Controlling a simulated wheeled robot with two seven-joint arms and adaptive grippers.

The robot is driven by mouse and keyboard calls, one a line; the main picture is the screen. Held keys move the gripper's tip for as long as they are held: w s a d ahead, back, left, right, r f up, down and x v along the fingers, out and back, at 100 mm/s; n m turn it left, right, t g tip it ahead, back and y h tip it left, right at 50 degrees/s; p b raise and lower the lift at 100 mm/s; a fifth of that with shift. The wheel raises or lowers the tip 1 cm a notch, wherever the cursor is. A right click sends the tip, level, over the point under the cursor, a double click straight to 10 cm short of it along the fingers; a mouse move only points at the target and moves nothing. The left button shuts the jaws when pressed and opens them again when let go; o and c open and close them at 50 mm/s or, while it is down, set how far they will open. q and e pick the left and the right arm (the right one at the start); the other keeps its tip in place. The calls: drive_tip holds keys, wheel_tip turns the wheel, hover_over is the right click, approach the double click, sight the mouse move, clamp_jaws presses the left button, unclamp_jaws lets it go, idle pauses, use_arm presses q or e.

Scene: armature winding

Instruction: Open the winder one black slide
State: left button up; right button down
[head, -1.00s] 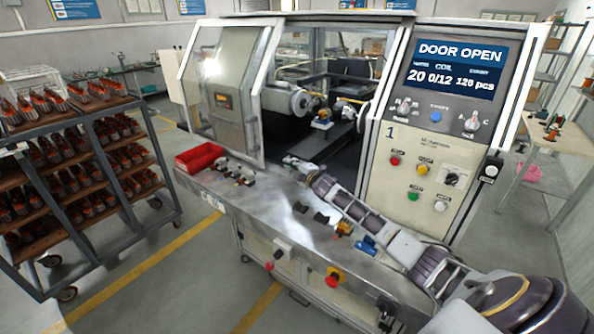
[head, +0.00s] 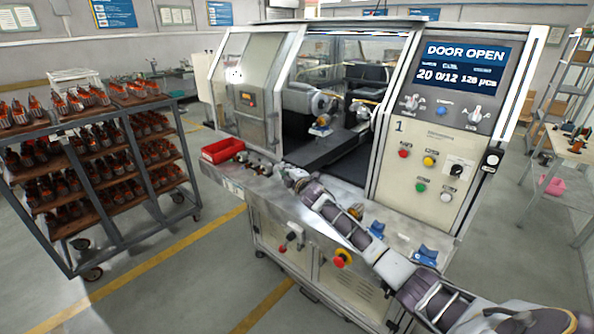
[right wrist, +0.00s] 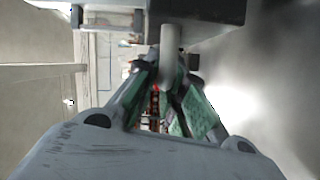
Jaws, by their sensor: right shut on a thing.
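Winder one (head: 399,127) is the pale machine with a "1" on its panel. Its screen reads DOOR OPEN and the glazed door stands slid to the left. The black slide (head: 327,150) is a dark flat slab inside, reaching toward the front opening. My right gripper (head: 290,174) is at the slide's front end, above the front ledge. In the right wrist view its green-padded fingers (right wrist: 170,98) are shut around a pale round handle (right wrist: 172,45) beside a dark block. The exact join of handle and slide is hidden in the head view. My left gripper is out of view.
A red bin (head: 222,150) and small parts lie on the ledge at left of my arm. Blue holders (head: 425,256) sit at its right. A red-topped stop button (head: 343,258) is on the machine front. A loaded rack (head: 95,165) stands at left, with free floor between.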

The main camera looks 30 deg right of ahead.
drive_tip(key=s+a, duration=0.3)
drive_tip(key=a, duration=0.5)
drive_tip(key=s+a, duration=0.4)
drive_tip(key=a, duration=0.5)
drive_tip(key=shift+s+a+f, duration=0.1)
drive_tip(key=c, duration=1.5)
unclamp_jaws()
drive_tip(key=s+r, duration=0.1)
drive_tip(key=s, duration=1.1)
